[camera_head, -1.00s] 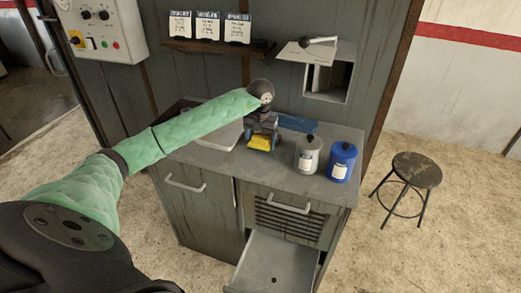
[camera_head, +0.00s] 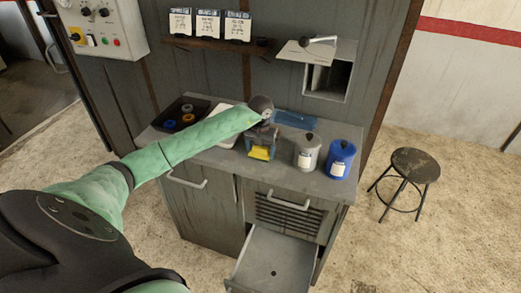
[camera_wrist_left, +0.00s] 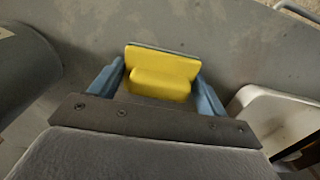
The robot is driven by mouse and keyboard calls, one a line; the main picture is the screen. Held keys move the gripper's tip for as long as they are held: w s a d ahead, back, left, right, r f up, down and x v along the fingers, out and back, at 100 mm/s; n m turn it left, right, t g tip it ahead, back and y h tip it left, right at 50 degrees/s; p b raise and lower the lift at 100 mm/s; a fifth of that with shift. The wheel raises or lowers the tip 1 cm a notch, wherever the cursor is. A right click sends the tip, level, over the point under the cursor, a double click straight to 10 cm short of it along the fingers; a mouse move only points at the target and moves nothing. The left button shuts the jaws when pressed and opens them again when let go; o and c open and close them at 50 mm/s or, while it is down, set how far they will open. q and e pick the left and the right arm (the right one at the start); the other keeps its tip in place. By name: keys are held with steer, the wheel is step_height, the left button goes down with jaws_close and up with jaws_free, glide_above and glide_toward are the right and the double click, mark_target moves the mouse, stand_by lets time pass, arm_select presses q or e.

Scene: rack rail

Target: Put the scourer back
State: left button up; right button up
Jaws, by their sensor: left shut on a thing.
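The yellow scourer (camera_head: 260,153) is between the fingers of my left gripper (camera_head: 260,150), over the front part of the grey counter (camera_head: 225,165). In the left wrist view the scourer (camera_wrist_left: 163,72) shows as a yellow block with a wider plate behind it. The blue fingers of my left gripper (camera_wrist_left: 160,85) are shut on its two sides. Whether the scourer touches the counter is hard to tell. My right gripper is not in view.
A grey canister (camera_head: 307,153) and a blue canister (camera_head: 340,160) stand right of the gripper. A flat blue thing (camera_head: 297,119) lies behind it. A black tray (camera_head: 160,124) with rings and a white tray (camera_head: 227,142) are left. A drawer (camera_head: 275,262) is open below.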

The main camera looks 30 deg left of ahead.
arm_select(q)
steer(key=shift+f, duration=0.15)
steer(key=o, duration=0.8)
steer(key=shift+o, duration=0.8)
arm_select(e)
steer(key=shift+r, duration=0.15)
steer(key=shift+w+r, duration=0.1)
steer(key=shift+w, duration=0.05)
